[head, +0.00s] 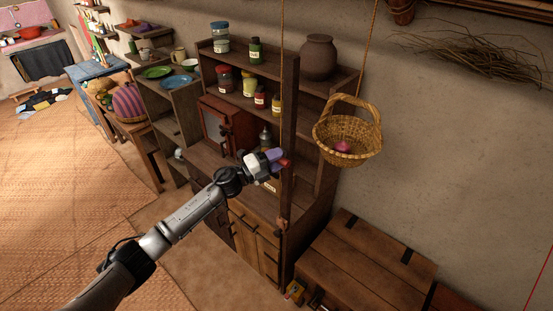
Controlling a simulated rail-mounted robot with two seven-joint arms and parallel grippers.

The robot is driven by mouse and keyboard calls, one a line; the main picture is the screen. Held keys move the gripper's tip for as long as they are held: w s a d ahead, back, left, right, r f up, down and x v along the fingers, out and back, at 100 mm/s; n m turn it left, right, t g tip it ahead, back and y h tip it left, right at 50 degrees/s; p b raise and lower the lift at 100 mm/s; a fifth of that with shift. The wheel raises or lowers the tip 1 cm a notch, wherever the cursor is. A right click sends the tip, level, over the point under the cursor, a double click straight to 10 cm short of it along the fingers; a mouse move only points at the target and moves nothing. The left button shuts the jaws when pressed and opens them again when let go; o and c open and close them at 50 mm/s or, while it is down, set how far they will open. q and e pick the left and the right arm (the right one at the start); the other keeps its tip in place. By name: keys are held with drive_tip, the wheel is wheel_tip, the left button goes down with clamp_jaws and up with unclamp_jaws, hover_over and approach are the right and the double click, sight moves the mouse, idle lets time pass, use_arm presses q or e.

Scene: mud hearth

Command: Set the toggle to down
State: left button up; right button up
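My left gripper (277,158) is at the dark wooden post (291,195) at the front of the shelf unit, where a thin rope (281,90) comes down to it. Purple and red parts show at its fingertips. I cannot tell whether they are its fingers or something between them, or whether it is open or shut. No toggle can be clearly made out. A small brown piece (281,224) sits lower on the post, and a small yellow object (294,290) is near its foot. My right gripper is not in view.
A wicker basket (346,150) with a pinkish-red thing inside hangs from a rope right of the post. Jars and a brown pot (318,57) stand on the shelves. A wooden chest (365,262) is at lower right. The woven floor mat (60,190) is mostly clear.

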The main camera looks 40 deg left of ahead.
use_arm(q)
clamp_jaws()
wheel_tip(320, 180, down, 30)
drive_tip(key=b, duration=2.4)
drive_tip(key=shift+o, duration=1.8)
unclamp_jaws()
drive_tip(key=shift+s, duration=0.1)
drive_tip(key=shift+r, duration=0.1)
